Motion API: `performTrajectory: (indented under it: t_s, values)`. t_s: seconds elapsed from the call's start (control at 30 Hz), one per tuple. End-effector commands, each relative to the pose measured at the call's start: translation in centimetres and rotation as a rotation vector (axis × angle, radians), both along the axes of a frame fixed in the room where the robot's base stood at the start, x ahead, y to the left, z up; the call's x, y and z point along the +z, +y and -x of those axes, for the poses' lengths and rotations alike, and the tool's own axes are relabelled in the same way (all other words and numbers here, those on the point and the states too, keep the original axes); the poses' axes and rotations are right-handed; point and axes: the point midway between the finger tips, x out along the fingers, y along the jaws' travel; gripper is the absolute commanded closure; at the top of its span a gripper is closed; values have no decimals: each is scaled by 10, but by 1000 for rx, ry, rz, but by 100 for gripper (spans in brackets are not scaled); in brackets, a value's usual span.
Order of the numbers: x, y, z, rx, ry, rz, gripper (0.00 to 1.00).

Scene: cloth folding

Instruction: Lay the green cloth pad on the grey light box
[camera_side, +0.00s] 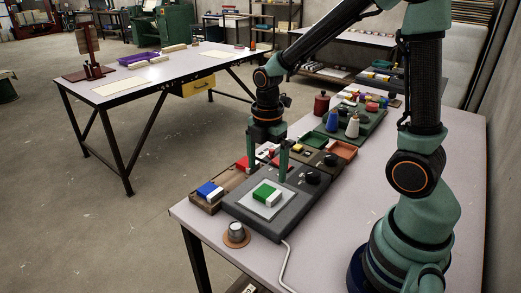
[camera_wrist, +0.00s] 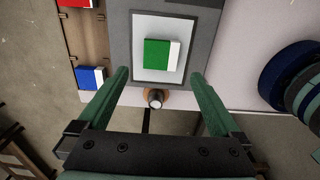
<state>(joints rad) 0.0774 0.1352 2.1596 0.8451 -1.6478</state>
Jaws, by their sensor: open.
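The green cloth pad (camera_side: 263,192), with a white strip along one edge, lies flat on the pale panel of the grey light box (camera_side: 245,217). In the wrist view the green pad (camera_wrist: 157,54) sits near the middle of the light panel, with grey box (camera_wrist: 121,40) around it. My gripper (camera_side: 268,172) is above the back part of the box, fingers pointing down. In the wrist view my gripper (camera_wrist: 160,80) has its two fingers wide apart with nothing between them, the pad framed beyond them. The gripper is apart from the pad.
A brown wooden tray (camera_side: 232,181) left of the box holds a blue-and-white pad (camera_side: 209,191) and a red one (camera_side: 247,162). A small round knob on a brown disc (camera_side: 236,234) stands before the box. Trays, bottles and spools crowd the bench behind; the front right bench is mostly clear.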

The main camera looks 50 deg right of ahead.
Motion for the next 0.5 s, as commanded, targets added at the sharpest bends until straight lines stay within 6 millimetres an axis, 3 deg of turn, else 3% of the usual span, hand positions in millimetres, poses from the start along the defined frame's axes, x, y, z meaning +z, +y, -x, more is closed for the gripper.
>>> performTrajectory:
  t_s: [0.2,0.37,0.5]
  values:
    - [36,0,-1,0,-3,0,0]
    - [48,0,0,-5,-3,0,0]
    - [60,2,4,-107,-38,1,0]
